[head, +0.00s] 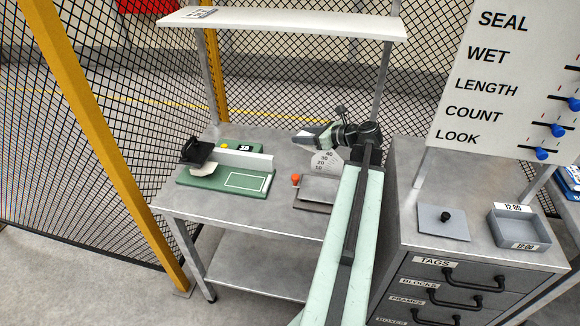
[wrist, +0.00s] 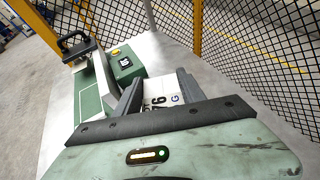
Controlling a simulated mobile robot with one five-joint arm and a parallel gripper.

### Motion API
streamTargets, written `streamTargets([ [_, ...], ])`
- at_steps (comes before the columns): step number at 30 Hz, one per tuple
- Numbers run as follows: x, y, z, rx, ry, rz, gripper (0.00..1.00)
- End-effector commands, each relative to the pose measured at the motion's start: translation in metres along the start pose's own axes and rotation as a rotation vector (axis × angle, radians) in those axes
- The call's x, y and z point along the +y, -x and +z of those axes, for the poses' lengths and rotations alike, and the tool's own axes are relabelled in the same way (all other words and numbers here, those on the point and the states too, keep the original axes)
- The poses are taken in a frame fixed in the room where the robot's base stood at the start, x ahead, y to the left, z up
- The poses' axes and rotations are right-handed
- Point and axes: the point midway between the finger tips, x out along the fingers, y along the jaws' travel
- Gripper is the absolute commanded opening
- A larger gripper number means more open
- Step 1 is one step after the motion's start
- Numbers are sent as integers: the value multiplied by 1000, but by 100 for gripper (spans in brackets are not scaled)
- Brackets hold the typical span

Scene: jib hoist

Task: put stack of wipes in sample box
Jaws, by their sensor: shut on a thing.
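My gripper (head: 312,136) is above the back right of the workbench, its fingers pointing left. In the wrist view the two grey fingers (wrist: 158,96) are closed on a white piece with black print, which I take to be the stack of wipes (wrist: 165,100). In the head view the stack is hardly visible between the fingers. The sample box (head: 519,229) looks to be the open grey box labelled 12:00 on the drawer cabinet at the right, well away from my gripper. A grey lid with a black knob (head: 443,222) lies to its left.
A green device (head: 228,180) with a black handle stands on the workbench (head: 200,207). A scale plate with numbers (head: 325,161) and an orange-knobbed thing (head: 295,180) are near my arm. A shelf (head: 290,24) hangs above. A slider panel (head: 500,90) rises behind the cabinet (head: 470,252).

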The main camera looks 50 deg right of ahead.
Motion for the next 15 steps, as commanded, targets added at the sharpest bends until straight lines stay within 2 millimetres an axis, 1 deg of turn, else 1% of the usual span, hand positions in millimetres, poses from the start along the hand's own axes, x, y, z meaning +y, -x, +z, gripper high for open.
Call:
streamTargets([
  [1,0,-9,-21,0,0,0,5],
  [3,0,-15,-35,0,0,0,5],
  [6,0,-18,-43,0,0,1,5],
  [9,0,-17,-41,0,0,1,5],
  [11,0,-19,-44,0,0,1,5],
  [15,1,-28,-66,0,1,1,5],
])
